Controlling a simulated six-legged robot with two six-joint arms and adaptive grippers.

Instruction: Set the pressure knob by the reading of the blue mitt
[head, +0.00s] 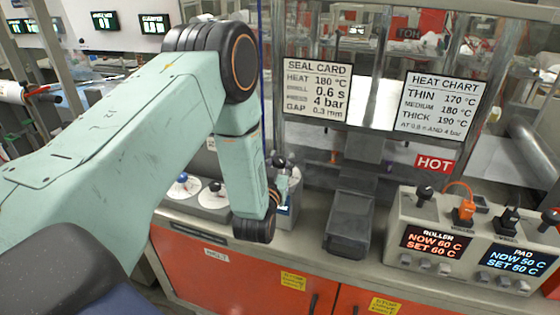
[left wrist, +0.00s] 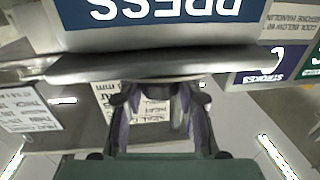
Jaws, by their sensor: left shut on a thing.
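My left gripper (head: 280,192) is partly hidden behind its own arm link in the head view, beside a dark ball-topped part (head: 279,162). In the left wrist view its two fingers (left wrist: 158,92) reach up to a grey rounded edge (left wrist: 150,66) under a blue PRESS label (left wrist: 160,10). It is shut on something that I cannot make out. No blue mitt can be made out in either view, and I cannot identify the pressure knob. My right gripper is not in view. The seal card (head: 317,89) reads 180 °C, 0.6 s and 4 bar.
A heat chart (head: 443,104) hangs beside the seal card. A ROLLER and PAD control box (head: 398,232) stands at the right. A HOT sign (head: 434,164) hangs above it.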

